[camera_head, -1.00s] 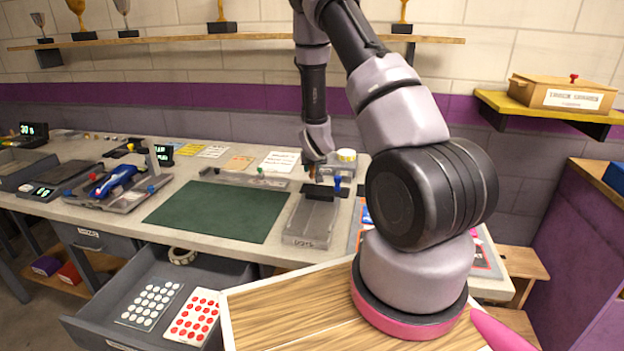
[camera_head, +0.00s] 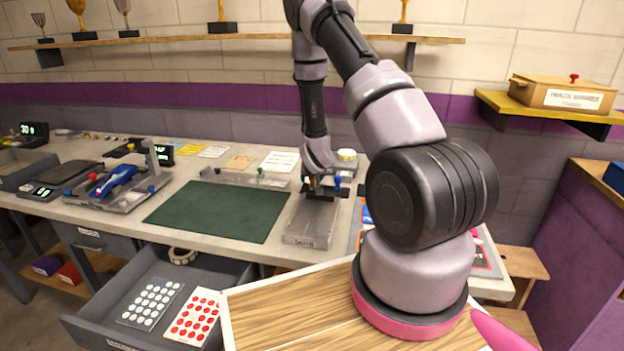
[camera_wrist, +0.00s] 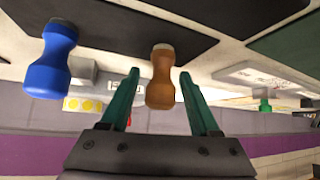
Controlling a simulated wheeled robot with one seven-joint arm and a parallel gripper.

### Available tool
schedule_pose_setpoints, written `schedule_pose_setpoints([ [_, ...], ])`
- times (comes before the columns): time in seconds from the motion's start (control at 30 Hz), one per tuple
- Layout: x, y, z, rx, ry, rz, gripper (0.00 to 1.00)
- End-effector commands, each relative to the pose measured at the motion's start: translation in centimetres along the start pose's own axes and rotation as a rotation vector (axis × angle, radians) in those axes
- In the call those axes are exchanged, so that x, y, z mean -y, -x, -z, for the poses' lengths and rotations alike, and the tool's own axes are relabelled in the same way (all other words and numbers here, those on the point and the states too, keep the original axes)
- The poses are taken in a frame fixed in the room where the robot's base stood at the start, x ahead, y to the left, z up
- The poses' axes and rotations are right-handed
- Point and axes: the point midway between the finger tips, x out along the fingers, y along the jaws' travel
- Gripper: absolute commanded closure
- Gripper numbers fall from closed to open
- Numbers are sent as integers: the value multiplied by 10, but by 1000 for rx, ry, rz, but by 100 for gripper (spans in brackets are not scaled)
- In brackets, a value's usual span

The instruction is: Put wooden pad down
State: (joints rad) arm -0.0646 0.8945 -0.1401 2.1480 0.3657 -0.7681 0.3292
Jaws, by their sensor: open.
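The wooden pad (camera_wrist: 160,78) is a brown, waisted handle with a pale tip. In the wrist view it is between the two separated fingers of my gripper (camera_wrist: 158,85), with gaps on both sides. Its pale tip meets the edge of a dark surface (camera_wrist: 120,25); I cannot tell whether it rests there. A similar blue handle (camera_wrist: 50,65) is beside it, to the left. In the head view my gripper (camera_head: 318,188) is low over the back of the grey tray (camera_head: 312,225), and hides most of the wooden pad.
A green mat (camera_head: 218,210) lies left of the tray. A blue car (camera_head: 118,178) sits on a fixture farther left. The open drawer (camera_head: 215,275) below holds dot sheets. Paper cards lie behind the mat.

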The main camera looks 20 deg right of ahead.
Motion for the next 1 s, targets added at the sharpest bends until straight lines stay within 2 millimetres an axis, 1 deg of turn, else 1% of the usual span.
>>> schedule_pose_setpoints([
  [0.07, 0, 2, 2, -1, 0, 0, 37],
  [0.17, 0, 11, 2, 0, 0, 1, 37],
  [0.27, 1, 28, 3, -1, 1, 1, 37],
  [0.5, 1, 82, 3, -2, 0, 2, 37],
  [0.63, 0, 104, 3, -2, 1, 1, 37],
  [0.77, 0, 117, 2, -1, 0, 1, 37],
  [0.93, 0, 123, 3, 0, -1, 1, 37],
  [1.0, 1, 127, 7, 0, -9, 4, 37],
])
